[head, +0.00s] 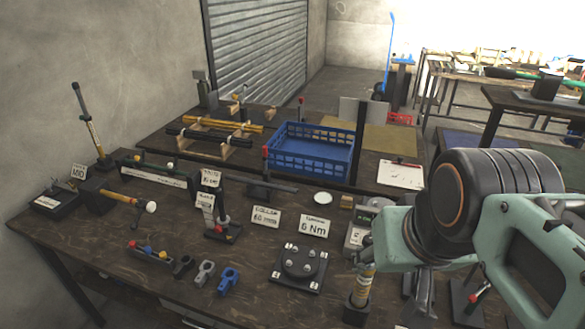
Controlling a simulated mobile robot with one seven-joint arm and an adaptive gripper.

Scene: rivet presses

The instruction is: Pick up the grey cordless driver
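A small light-grey tool (203,273) with a rounded, ringed end lies on the front of the dark workbench (150,285). It may be the grey cordless driver, but it is too small to be sure. A similar blue tool (228,280) lies just right of it and a dark one (183,266) just left. My arm comes in from the right, well apart from these tools. Dark grey parts that look like my gripper (420,298) show below the arm at the lower right. Its fingers are not clear, and I see nothing held.
A tray of coloured parts (150,251) is left of the tools. A black plate fixture (299,268) is on their right, with a sign reading 6 Nm (315,226) behind. A blue crate (310,150) stands farther back. Upright tools crowd the bench near my arm.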

